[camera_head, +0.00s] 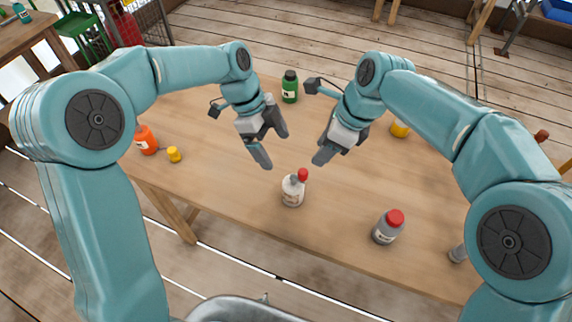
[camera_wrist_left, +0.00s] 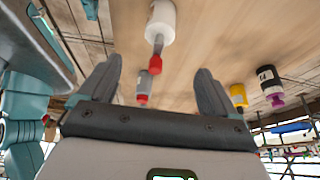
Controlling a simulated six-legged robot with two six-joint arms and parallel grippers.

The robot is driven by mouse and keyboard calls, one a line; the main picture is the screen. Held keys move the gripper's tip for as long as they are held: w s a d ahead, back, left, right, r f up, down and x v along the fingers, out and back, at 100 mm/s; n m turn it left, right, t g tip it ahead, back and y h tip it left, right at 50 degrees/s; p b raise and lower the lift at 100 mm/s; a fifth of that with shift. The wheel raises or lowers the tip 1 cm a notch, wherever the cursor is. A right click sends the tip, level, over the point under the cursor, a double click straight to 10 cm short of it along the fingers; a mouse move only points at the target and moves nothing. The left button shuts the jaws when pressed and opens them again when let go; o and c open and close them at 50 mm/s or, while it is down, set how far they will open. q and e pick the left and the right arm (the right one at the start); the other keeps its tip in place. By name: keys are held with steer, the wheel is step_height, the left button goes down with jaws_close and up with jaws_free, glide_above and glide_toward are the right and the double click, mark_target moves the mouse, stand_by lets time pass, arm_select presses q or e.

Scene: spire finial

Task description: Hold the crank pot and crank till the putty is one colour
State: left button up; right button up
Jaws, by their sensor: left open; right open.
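A white pot (camera_head: 292,191) with a red knob (camera_head: 303,174) stands near the front edge of the table. It also shows in the left wrist view (camera_wrist_left: 160,22), where a grey rod reaches from it to the red knob, like a crank. The putty inside cannot be seen. My left gripper (camera_head: 271,146) is open and empty, above and behind the pot, slightly to its left. In the left wrist view its open fingers (camera_wrist_left: 157,88) frame the red knob at a distance. My right gripper (camera_head: 336,152) is open and empty, behind and right of the pot. Neither touches it.
A grey red-capped bottle (camera_head: 387,229) stands to the right. A green bottle (camera_head: 290,87) stands behind, an orange bottle (camera_head: 147,139) and small yellow item (camera_head: 174,155) left. A yellow item (camera_head: 400,129) is partly hidden by my right arm. Wood around the pot is clear.

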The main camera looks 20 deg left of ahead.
mark_target(293, 181)
arm_select(q)
steer(key=x, duration=1.4)
steer(key=shift+s+a, duration=0.1)
steer(key=shift+c, duration=0.3)
steer(key=c, duration=1.1)
steer(key=shift+r, duration=0.1)
steer(key=shift+c, duration=0.2)
